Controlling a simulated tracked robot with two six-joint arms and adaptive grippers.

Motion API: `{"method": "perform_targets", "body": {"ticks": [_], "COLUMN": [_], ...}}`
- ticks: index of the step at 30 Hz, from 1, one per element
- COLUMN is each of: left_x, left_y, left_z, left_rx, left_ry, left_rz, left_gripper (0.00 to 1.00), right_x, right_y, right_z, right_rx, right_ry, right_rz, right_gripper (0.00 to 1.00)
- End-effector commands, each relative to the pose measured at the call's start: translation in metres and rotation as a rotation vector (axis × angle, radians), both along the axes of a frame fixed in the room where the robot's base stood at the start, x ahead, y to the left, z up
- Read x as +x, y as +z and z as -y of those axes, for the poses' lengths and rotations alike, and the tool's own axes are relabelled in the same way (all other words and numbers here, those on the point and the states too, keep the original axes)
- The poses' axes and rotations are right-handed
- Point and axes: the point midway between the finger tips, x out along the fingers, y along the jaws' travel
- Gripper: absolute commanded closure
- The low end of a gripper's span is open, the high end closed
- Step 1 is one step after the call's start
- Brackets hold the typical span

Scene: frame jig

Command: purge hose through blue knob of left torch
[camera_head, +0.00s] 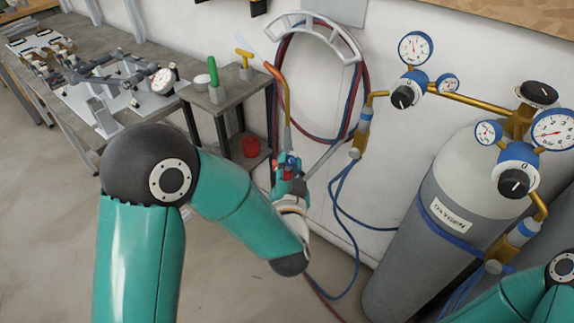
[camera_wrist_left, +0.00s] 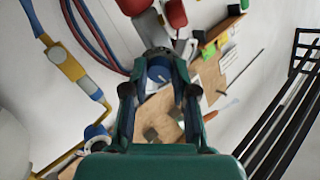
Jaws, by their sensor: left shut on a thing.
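The torch (camera_head: 285,108) has a copper-coloured neck bent up to the left and a grey body, and stands in front of the wall. A faint pale streak shows off its tip. My left gripper (camera_head: 289,170) is at the torch's lower end, shut on the blue knob (camera_head: 291,159); a red part shows beside it. In the left wrist view, the blue knob (camera_wrist_left: 159,75) sits between the two fingers (camera_wrist_left: 158,100), with red parts beyond. The fingers partly hide the knob. My right arm enters at the lower right of the head view; its gripper is out of view.
A grey side table (camera_head: 228,97) with a green-handled tool stands left of the torch. Red and blue hoses (camera_head: 362,85) hang on a white wall bracket (camera_head: 313,24). Gauges and the oxygen cylinder (camera_head: 425,225) stand right. Blue hoses (camera_head: 343,215) hang near my left wrist.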

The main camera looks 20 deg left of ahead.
Motion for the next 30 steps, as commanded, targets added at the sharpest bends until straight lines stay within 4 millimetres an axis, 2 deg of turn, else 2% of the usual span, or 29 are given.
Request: {"method": "perform_targets", "body": {"ticks": [12, 29, 30], "left_x": [0.0, 0.0001, 0.0001], "left_y": [0.0001, 0.0001, 0.0001], "left_z": [0.0, -0.0007, -0.0007], "left_rx": [0.212, 0.247, 0.247], "left_ry": [-0.023, -0.024, -0.024], "left_rz": [-0.1, -0.115, -0.115], "left_gripper": [1.0, 1.0, 0.68], "right_x": [0.0, 0.0, 0.0], "right_y": [0.0045, 0.005, 0.005], "right_z": [0.0, 0.0, 0.0], "right_rx": [0.0, 0.0, 0.0], "right_ry": [0.0, 0.0, 0.0], "right_rz": [0.0, 0.0, 0.0], "right_gripper": [0.48, 0.48, 0.48]}}
